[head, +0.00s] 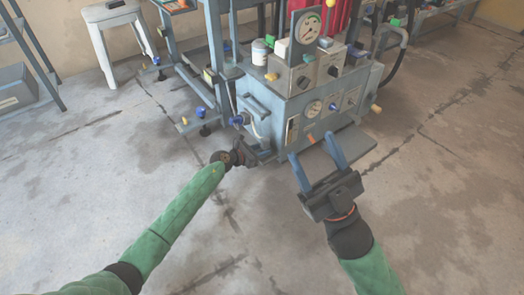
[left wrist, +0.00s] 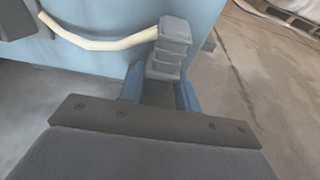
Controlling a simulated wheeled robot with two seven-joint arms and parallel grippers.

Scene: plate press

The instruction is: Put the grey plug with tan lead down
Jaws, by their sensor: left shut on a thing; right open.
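The grey plug (left wrist: 173,40) sits between the fingers of my left gripper (left wrist: 163,90) in the left wrist view, and the gripper is shut on it. Its tan lead (left wrist: 100,43) curves off to the left across a blue panel. In the head view my left gripper (head: 262,150) is beside the lower left side of the blue press (head: 275,108); its fingers and the plug are hard to make out there. My right gripper (head: 318,162) is open and empty in front of the press, with its two blue fingers apart.
The press carries gauges (head: 307,28) and control boxes on top. A flat grey plate (head: 350,148) extends at its front right. A white stool (head: 112,20) stands at the back left. The concrete floor (head: 440,190) is open on the right.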

